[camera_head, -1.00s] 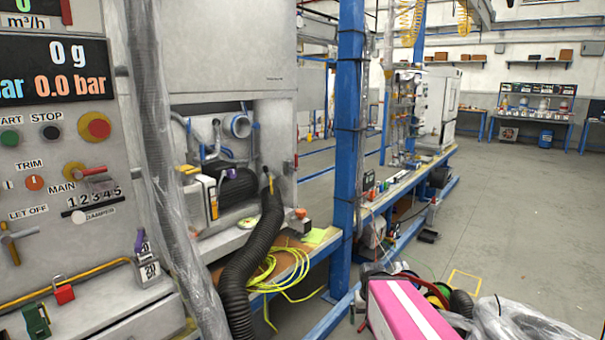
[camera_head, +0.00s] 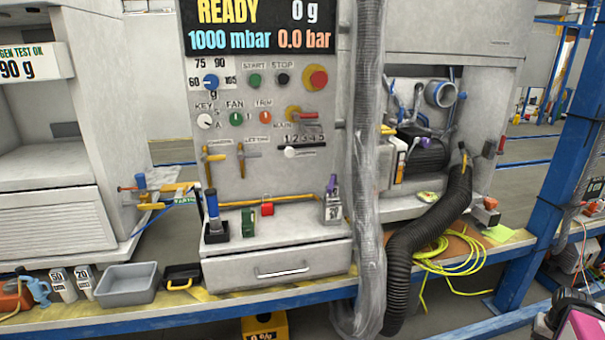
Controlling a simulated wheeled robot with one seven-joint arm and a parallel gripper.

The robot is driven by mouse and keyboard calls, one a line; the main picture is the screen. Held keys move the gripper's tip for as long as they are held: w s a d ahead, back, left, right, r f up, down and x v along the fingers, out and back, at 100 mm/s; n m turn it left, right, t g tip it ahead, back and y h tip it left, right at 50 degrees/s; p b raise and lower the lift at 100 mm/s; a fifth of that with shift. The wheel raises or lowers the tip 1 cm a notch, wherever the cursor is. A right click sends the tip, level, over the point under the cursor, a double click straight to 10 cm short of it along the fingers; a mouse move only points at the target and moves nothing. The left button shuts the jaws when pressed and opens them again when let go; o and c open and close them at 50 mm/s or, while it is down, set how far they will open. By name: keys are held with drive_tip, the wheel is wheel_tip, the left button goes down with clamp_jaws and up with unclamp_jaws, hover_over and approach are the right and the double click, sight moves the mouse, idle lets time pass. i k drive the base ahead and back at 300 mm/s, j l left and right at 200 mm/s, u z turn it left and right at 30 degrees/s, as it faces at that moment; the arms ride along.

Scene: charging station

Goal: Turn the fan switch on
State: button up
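The fan switch (camera_head: 236,119) is a small green round knob under the label FAN on the grey control panel (camera_head: 270,178). It sits between the white KEY knob (camera_head: 205,121) and the orange TRIM knob (camera_head: 265,118). A pale mark shows on the knob, but its exact setting is too small to tell. The display (camera_head: 260,27) above reads READY, 0 g, 1000 mbar and 0.0 bar.
Brass levers (camera_head: 241,153) and a damper slider (camera_head: 291,152) sit below the knobs. A plastic-wrapped hose (camera_head: 367,130) hangs right of the panel. A black corrugated hose (camera_head: 420,235) and yellow cable (camera_head: 465,255) lie farther right. A grey bin (camera_head: 127,283) stands front left.

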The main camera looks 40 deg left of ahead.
sight(236, 119)
drive_tip(key=k+j+u, duration=0.15)
drive_tip(key=k+j, duration=0.55)
drive_tip(key=j+u, duration=0.1)
drive_tip(key=u, duration=1.5)
